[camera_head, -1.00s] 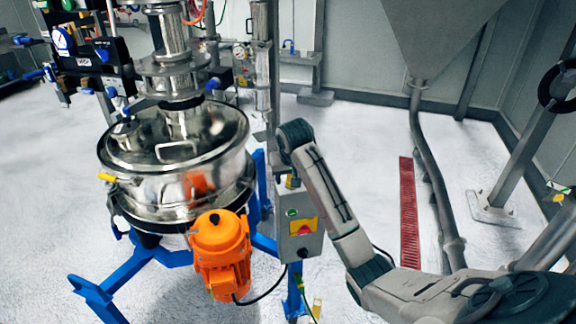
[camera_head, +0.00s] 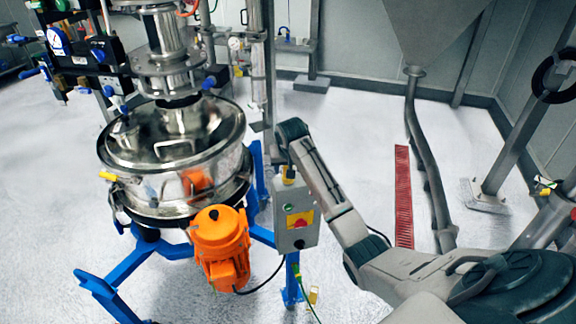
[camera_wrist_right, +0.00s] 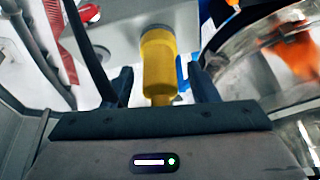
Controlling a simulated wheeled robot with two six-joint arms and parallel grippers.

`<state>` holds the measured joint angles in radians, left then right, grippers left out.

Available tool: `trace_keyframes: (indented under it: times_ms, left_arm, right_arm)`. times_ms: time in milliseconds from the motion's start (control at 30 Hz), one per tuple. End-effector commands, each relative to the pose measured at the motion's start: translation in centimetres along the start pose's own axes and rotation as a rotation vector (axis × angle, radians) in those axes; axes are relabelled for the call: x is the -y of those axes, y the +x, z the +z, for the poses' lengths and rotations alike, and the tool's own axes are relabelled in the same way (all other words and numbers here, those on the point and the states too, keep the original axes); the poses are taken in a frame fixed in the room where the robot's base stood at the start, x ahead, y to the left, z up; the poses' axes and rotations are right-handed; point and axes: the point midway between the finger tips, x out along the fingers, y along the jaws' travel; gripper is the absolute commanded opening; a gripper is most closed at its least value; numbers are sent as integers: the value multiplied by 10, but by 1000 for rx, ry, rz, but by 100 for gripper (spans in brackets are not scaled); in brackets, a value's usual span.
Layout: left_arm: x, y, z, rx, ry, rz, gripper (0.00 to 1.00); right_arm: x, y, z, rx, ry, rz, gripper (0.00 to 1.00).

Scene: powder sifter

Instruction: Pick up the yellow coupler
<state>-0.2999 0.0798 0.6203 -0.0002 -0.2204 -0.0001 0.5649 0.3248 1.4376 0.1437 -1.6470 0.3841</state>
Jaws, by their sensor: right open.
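The yellow coupler (camera_wrist_right: 160,65) is a short stepped yellow cylinder on the grey control box in the right wrist view. My right gripper (camera_wrist_right: 161,84) is open, with one dark finger on each side of the coupler and a visible gap to both. Whether the coupler lies fully between the fingertips in depth, I cannot tell. My left gripper is not in view.
The steel sifter drum (camera_head: 175,160) stands left of the box on a blue frame (camera_head: 130,265), with an orange motor (camera_head: 220,243) in front. A black cable (camera_wrist_right: 90,52) runs beside my gripper. Right of the box lies a red floor grate (camera_head: 403,195), with open floor around it.

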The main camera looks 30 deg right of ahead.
Motion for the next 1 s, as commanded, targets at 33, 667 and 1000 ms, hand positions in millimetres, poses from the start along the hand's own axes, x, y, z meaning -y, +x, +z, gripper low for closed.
trace_keyframes:
  times_ms: [33,667,1000]
  left_arm:
    - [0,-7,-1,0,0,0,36]
    - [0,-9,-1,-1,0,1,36]
    - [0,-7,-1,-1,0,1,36]
  right_arm:
    - [0,5,-1,5,0,1,54]
    - [0,20,0,0,-1,0,5]
    - [0,18,-1,-2,0,0,3]
